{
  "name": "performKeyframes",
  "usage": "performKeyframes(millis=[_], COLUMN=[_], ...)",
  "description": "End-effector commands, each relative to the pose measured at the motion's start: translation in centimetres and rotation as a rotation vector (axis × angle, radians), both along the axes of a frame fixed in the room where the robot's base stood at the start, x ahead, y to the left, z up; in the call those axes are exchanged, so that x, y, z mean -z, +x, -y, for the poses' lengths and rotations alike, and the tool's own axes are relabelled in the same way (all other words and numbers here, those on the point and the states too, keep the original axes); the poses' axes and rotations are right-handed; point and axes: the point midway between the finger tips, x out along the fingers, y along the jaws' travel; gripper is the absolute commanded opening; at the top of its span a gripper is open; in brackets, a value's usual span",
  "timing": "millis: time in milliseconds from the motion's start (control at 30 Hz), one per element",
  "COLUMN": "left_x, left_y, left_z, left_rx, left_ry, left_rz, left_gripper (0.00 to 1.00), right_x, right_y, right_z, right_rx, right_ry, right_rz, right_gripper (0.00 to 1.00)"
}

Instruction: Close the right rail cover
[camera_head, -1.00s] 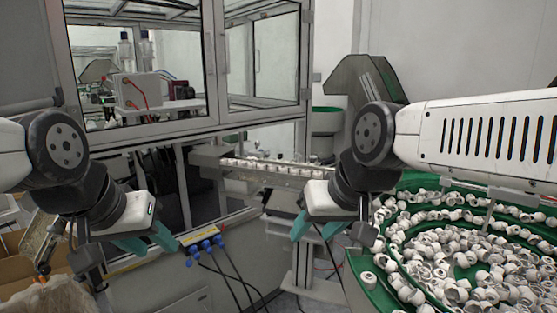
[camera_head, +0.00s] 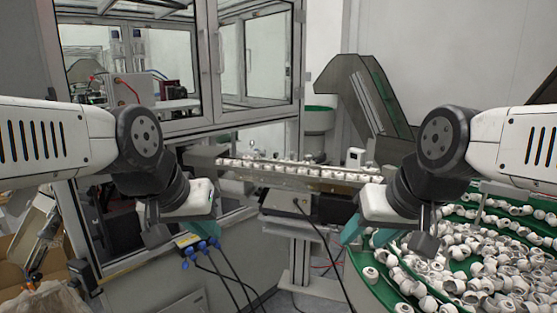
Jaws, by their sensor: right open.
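The rail (camera_head: 290,178) crosses the middle of the head view, from the machine cabinet toward the bowl on the right, with a row of white caps along it. I cannot clearly make out the right rail cover or whether it is up or down. My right gripper (camera_head: 365,234) is open and empty, its teal fingers just below and in front of the rail's right end, apart from it. My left gripper (camera_head: 204,228) is in front of the cabinet, left of and below the rail. Its teal fingers are partly hidden, and I see nothing held.
A green bowl feeder (camera_head: 358,270) full of white caps fills the lower right, close to my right gripper. A glazed cabinet (camera_head: 150,135) stands at the left. A grey chute (camera_head: 362,95) rises behind the rail. Blue connectors (camera_head: 202,250) with cables sit below my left gripper.

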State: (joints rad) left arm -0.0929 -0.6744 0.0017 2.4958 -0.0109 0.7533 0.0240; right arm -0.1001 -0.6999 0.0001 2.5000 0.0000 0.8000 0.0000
Motion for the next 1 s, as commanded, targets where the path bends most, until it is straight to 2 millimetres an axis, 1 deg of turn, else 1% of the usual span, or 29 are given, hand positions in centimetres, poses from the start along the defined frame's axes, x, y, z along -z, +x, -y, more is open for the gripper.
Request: performKeyframes(millis=[67, 167, 200, 267, 300, 367, 400, 467, 500, 600, 700, 800, 900, 1000], left_x=[0.1, 0.0, 0.1, 0.1, 0.1, 0.3, 0.4, 0.7, 0.9, 1.6, 2.5, 3.5, 4.6, 5.8], left_y=[2.4, 7.0, 9.1, 12.2, 14.1, 17.0, 18.8, 21.3, 22.9, 26.4, 29.3, 31.4, 32.8, 33.4], left_z=[-0.4, -1.1, -1.3, -1.6, -1.8, -1.9, -1.9, -1.8, -1.6, -1.1, -0.4, 0.4, 1.1, 1.6], left_rx=[-0.044, -0.125, -0.157, -0.202, -0.227, -0.260, -0.277, -0.300, -0.311, -0.333, -0.342, -0.346, -0.347, -0.343], left_ry=[-0.004, -0.023, -0.035, -0.061, -0.084, -0.122, -0.151, -0.200, -0.239, -0.351, -0.482, -0.635, -0.807, -0.996], left_rz=[0.029, 0.103, 0.137, 0.195, 0.234, 0.290, 0.327, 0.380, 0.414, 0.492, 0.559, 0.613, 0.652, 0.679], left_gripper=[0.00, 0.00, 0.00, 0.00, 0.00, 0.00, 0.00, 0.00, 0.00, 0.00, 0.00, 0.00, 0.00, 0.00], right_x=[0.0, 0.0, 0.0, 0.0, 0.0, 0.0, 0.0, 0.0, 0.0, 0.0, 0.0, 0.0, 0.0, 0.0], right_y=[0.0, 0.0, 0.0, 0.0, 0.0, 0.0, 0.0, 0.0, 0.0, 0.0, 0.0, 0.0, 0.0, 0.0], right_z=[0.0, 0.0, 0.0, 0.0, 0.0, 0.0, 0.0, 0.0, 0.0, 0.0, 0.0, 0.0, 0.0, 0.0], right_rx=[0.000, 0.000, 0.000, 0.000, 0.000, 0.000, 0.000, 0.000, 0.000, 0.000, 0.000, 0.000, 0.000, 0.000], right_ry=[0.000, 0.000, 0.000, 0.000, 0.000, 0.000, 0.000, 0.000, 0.000, 0.000, 0.000, 0.000, 0.000, 0.000], right_rz=[0.000, 0.000, 0.000, 0.000, 0.000, 0.000, 0.000, 0.000, 0.000, 0.000, 0.000, 0.000, 0.000, 0.000], right_gripper=[0.48, 0.48, 0.48, 0.48, 0.48, 0.48, 0.48, 0.48, 0.48, 0.48, 0.48, 0.48, 0.48, 0.48])
